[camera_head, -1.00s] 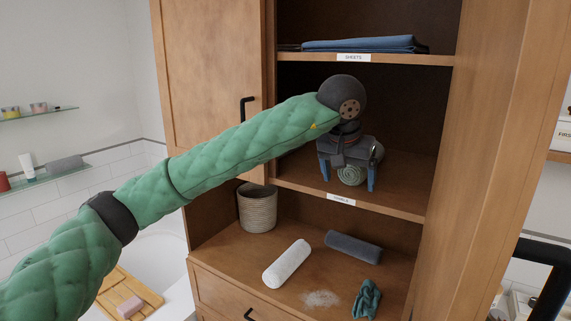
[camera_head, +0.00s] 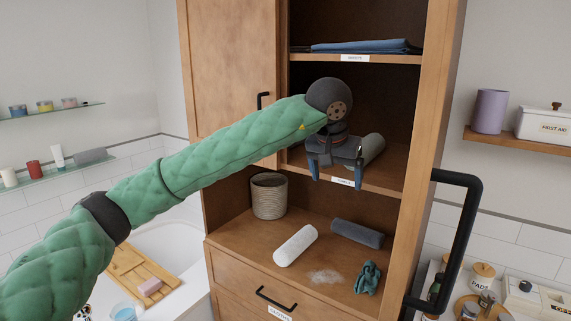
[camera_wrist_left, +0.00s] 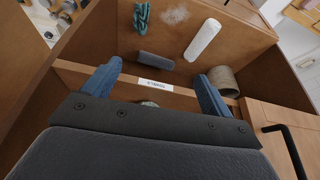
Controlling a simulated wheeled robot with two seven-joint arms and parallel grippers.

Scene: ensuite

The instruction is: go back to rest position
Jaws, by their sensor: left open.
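My left gripper (camera_head: 335,176) is open and empty in front of the middle shelf of the wooden cabinet (camera_head: 230,100). Its two blue fingers point down and stand apart; they also show in the left wrist view (camera_wrist_left: 158,84). A rolled grey-green towel (camera_head: 371,149) lies on the middle shelf (camera_head: 385,180) behind the gripper, partly hidden by it. My green left arm reaches in from the left across the cabinet front. My right gripper is not in view.
Below are a white roll (camera_head: 296,245), a dark grey roll (camera_head: 357,233), a crumpled teal cloth (camera_head: 367,278), white powder and a woven basket (camera_head: 269,196). Folded blue sheets (camera_head: 365,46) lie above. A black handle (camera_head: 462,230) stands at the right. A bathtub is at the left.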

